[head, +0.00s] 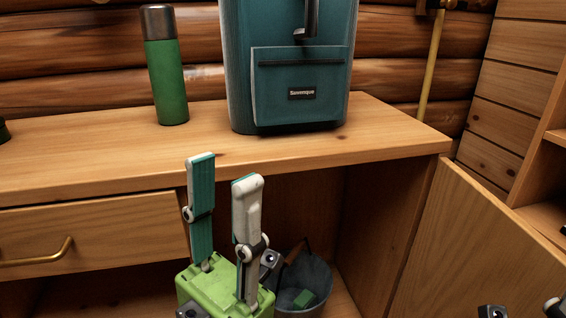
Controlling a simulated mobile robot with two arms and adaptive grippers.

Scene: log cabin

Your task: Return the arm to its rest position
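My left gripper (224,169) stands in front of the wooden counter with its fingers pointing up. Its two teal-and-white fingers are apart, with nothing between them. Its green body shows below, at the bottom centre. The fingertips overlap the counter's front edge in the picture; I see no contact. At the bottom right edge, small grey and dark parts show that look like bits of my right gripper. Its fingers are out of frame, so its state is hidden.
On the counter (80,160) stand a green flask (167,80) and a teal backpack (300,90). Below are a drawer with a brass handle (40,254) and a bucket (318,275) in an open bay, partly behind my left gripper. A wooden panel (490,240) stands at right.

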